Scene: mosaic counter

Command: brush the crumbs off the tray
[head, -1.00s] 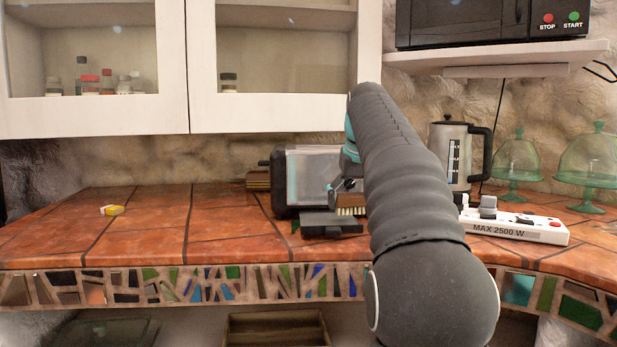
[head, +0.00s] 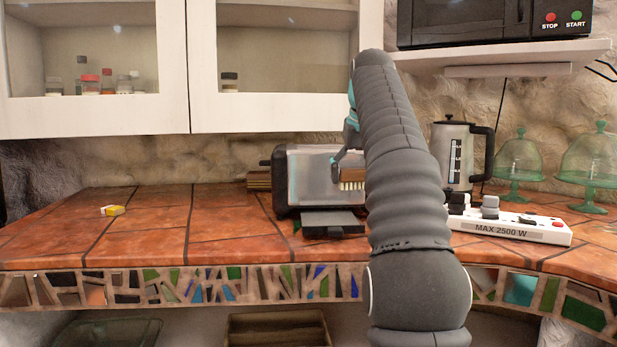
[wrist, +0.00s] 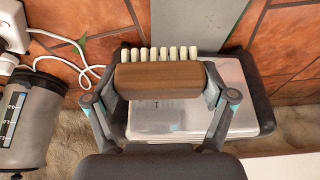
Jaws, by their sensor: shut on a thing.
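My gripper (wrist: 162,88) is shut on a wooden brush (wrist: 160,80), with a finger at each end of the block. The brush has pale bristle tufts; in the head view it (head: 353,175) hangs bristles down, above the tray and in front of the toaster. The flat grey tray (head: 333,222) sticks out from the toaster's base over the counter; it also shows in the wrist view (wrist: 190,25). A gap shows between bristles and tray in the head view. I cannot make out crumbs on the tray. My arm hides part of the brush's right side.
A silver and black toaster (head: 308,172) stands behind the tray. To the right are a power strip (head: 510,226) with plugs, a kettle (head: 453,155) and green glass domes (head: 597,160). A small yellow item (head: 113,210) lies left on otherwise clear tiles.

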